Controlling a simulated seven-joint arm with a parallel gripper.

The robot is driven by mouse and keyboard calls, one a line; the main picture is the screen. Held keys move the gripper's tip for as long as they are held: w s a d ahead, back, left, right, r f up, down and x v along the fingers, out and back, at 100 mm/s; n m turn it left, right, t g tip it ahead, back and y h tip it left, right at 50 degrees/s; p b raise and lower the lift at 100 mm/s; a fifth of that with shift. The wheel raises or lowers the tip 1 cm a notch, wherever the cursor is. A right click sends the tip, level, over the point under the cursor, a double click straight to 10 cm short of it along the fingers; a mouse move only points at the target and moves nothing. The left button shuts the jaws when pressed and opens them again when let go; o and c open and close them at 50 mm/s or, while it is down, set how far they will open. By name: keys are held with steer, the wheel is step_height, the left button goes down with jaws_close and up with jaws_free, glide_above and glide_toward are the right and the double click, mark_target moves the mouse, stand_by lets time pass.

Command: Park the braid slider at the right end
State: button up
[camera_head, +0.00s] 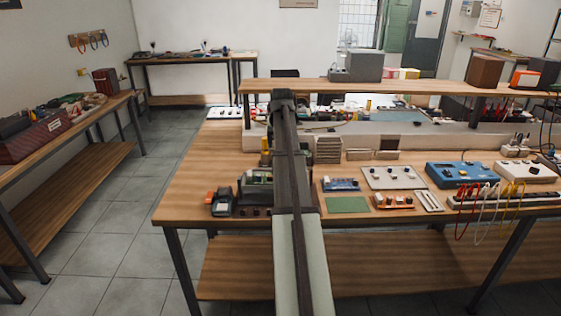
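I cannot single out the braid slider in the head view; the small parts on the bench are too tiny to tell. The wooden workbench (190,192) carries several small devices. My own arm reaches from the bottom middle up over the bench and covers a strip of it. I cannot make out my gripper or its fingertips; they seem hidden behind the arm. A dark unit with green parts (255,187) stands just left of the arm, partly covered. An orange and black device (220,203) stands left of it.
A raised shelf (430,86) runs along the back. The bench's left end is clear.

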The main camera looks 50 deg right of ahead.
steer(key=x, duration=1.1)
steer(key=shift+w+f, duration=0.1)
steer(key=shift+f, duration=0.05)
jaws_close()
stand_by(0.4)
